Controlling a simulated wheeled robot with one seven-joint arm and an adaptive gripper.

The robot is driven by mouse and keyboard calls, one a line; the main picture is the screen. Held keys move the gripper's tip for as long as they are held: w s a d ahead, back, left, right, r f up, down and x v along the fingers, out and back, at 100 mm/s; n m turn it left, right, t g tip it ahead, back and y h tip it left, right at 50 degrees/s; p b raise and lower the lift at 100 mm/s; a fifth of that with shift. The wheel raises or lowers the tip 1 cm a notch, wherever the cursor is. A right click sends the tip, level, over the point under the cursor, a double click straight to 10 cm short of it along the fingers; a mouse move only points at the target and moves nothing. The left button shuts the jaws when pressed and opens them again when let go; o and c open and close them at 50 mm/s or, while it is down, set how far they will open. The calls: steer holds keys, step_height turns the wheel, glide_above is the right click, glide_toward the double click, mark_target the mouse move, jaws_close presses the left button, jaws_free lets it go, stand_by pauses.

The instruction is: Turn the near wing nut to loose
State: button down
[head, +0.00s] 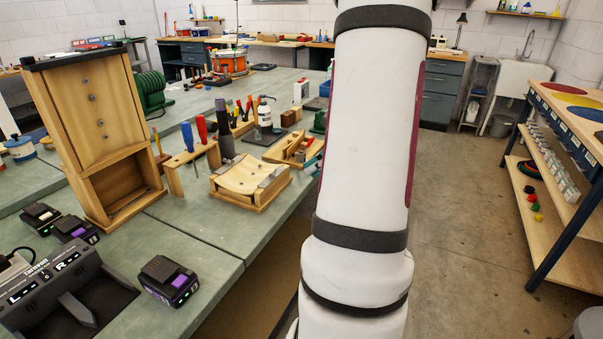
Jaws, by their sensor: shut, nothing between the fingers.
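I cannot make out a wing nut for certain in the head view. A low wooden cradle (243,182) with a curved top sits near the right edge of the green bench, with small grey parts at its sides. A tall wooden box (95,110) stands upright at the left, with several small round metal fittings down its front and an open compartment at the bottom. My white arm fills the middle of the view and hides part of the bench edge and the floor behind it. My gripper is out of the picture.
A charger (60,290) and a battery (168,281) lie on the near bench (205,250). An orange drum (230,64) stands farther back. Shelves (570,130) stand at the right; the floor (465,250) between is clear.

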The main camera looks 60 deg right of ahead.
mark_target(273, 180)
steer(key=x, duration=0.6)
steer(key=w+r+b+x, duration=0.1)
steer(key=x, duration=0.3)
steer(key=shift+w+a, duration=0.1)
steer(key=shift+w, duration=0.85)
steer(key=shift+w, duration=0.1)
steer(key=shift+w+a+m+h+b, duration=0.15)
steer(key=shift+w+m+h+b, duration=0.3)
steer(key=shift+b, duration=0.2)
steer(key=shift+s, duration=0.1)
